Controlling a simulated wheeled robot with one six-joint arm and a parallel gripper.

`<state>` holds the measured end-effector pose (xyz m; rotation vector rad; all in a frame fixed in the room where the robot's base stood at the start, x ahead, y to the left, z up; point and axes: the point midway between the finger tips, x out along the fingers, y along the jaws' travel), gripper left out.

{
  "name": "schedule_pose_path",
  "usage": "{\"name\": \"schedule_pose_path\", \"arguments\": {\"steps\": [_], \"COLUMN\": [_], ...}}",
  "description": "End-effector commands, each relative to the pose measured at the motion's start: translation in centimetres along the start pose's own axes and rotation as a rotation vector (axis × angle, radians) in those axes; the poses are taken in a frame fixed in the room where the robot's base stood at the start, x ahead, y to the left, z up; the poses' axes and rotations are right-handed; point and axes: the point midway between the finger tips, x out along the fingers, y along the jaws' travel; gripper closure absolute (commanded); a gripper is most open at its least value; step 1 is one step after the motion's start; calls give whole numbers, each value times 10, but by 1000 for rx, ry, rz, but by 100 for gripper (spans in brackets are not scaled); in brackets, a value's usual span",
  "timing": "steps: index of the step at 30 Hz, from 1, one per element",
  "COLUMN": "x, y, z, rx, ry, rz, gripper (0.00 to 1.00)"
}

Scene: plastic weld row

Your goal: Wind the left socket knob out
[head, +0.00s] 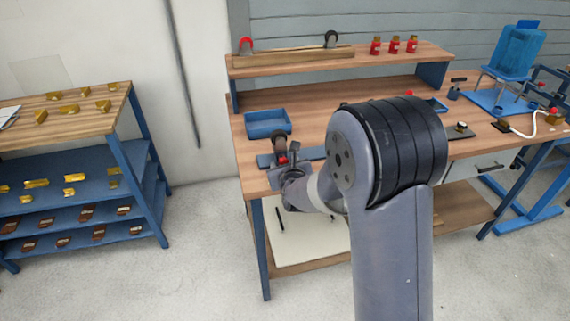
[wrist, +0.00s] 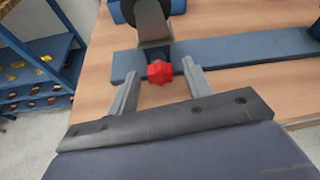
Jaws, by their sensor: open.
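The left socket knob is a red, lobed knob (wrist: 160,72) at the front of a dark upright post (wrist: 153,25) in the wrist view. In the head view the red knob (head: 283,160) shows small, just beyond the end of my arm. My gripper (wrist: 160,80) is open, with one finger on each side of the knob. A gap shows between the knob and each finger, so they look apart. The post stands on a long blue base bar (wrist: 240,48) lying on the bench. In the head view my wrist hides most of my gripper.
A blue tray (head: 268,131) sits on the wooden bench behind the post. A raised shelf (head: 400,57) holds a wooden block and several red bottles. A blue rack (head: 130,150) with brass and brown parts stands left. My arm hides the bench's middle.

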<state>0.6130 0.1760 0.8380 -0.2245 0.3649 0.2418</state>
Motion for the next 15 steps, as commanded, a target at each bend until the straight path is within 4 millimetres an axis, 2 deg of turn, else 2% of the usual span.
{"name": "schedule_pose_path", "arguments": {"steps": [6,15], "x": [0,0], "y": [0,0], "z": [0,0], "rx": [0,0], "ry": [0,0], "rz": [0,0], "gripper": [53,78]}}
